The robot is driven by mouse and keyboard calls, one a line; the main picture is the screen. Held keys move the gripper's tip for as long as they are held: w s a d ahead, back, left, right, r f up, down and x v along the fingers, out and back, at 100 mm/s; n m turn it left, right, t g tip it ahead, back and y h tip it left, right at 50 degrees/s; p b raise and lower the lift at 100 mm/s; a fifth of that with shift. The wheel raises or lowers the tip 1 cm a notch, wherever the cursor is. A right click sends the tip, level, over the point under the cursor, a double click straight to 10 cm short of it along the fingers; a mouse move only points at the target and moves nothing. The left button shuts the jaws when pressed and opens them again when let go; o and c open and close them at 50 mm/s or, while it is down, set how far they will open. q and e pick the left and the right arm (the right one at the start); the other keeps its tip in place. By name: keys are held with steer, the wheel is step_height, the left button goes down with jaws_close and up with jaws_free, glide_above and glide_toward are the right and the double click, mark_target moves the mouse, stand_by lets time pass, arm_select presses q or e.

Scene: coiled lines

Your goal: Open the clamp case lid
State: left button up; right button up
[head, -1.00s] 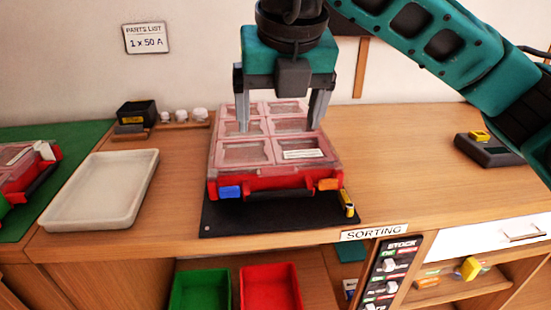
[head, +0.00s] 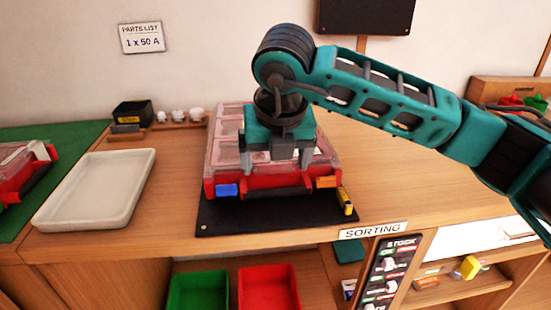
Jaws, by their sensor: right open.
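The clamp case (head: 258,183) is red with a clear, compartmented lid (head: 226,130) that lies closed. It sits on a black mat (head: 225,218) on the bench. A blue latch (head: 227,190) is at its front left and an orange latch (head: 328,182) at its front right. A dark handle (head: 278,193) is between them. My right gripper (head: 276,168) is open and empty, pointing down over the front part of the lid, near the handle. It hides the lid's middle; I cannot tell whether its fingertips touch the case. My left gripper is not in view.
A white tray (head: 97,188) is left of the case. Behind stand a black box (head: 133,113) and small white pieces. A yellow-and-black item (head: 345,201) lies at the mat's right edge. The bench right of the case is clear. Green and red bins (head: 268,288) are below.

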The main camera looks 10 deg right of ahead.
steer(key=shift+c, duration=0.2)
